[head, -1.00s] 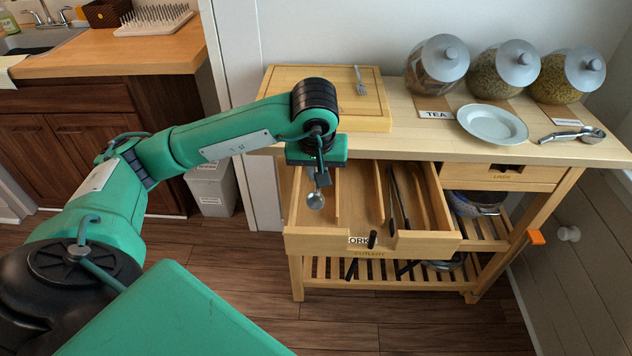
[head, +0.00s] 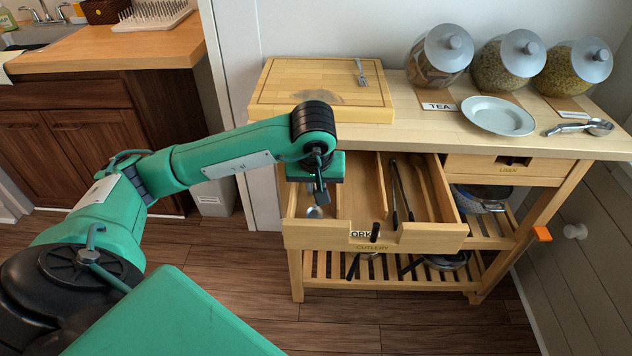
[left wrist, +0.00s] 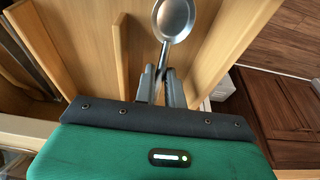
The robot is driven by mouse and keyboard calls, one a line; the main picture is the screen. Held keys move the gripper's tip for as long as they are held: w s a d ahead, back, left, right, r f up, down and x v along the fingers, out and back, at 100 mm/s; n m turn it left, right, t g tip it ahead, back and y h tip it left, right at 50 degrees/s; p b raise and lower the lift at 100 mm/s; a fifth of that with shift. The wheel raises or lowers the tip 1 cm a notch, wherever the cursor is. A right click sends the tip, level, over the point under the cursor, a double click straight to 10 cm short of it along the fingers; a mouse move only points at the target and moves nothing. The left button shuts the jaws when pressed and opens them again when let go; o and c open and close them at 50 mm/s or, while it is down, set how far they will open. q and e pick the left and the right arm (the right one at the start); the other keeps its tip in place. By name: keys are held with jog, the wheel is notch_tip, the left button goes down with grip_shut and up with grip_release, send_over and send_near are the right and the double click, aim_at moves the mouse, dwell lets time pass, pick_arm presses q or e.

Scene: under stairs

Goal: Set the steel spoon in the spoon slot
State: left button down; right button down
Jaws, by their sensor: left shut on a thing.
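The steel spoon shows its round bowl (head: 314,212) low in the left compartment of the open cutlery drawer (head: 300,236). In the left wrist view the spoon (left wrist: 174,18) points away from my left gripper (left wrist: 163,78), which is shut on its handle. In the head view my left gripper (head: 320,192) is over that left compartment, fingers pointing down. The wooden dividers (left wrist: 122,58) run on either side of the spoon. I cannot tell whether the spoon touches the drawer floor. My right gripper is not in view.
Tongs (head: 399,190) and a wooden utensil lie in the drawer's right part. A cutting board (head: 285,85) with a fork (head: 360,72), a plate (head: 498,115), a scoop (head: 585,127) and several jars (head: 441,55) stand on the top above.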

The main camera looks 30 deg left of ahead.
pick_arm(q)
jog(key=shift+f, duration=0.2)
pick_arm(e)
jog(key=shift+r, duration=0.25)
pick_arm(q)
jog(key=shift+f+b, duration=0.55)
jog(key=shift+b, duration=0.05)
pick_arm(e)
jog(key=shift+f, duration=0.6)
pick_arm(q)
jog(key=c, duration=1.4)
grip_release()
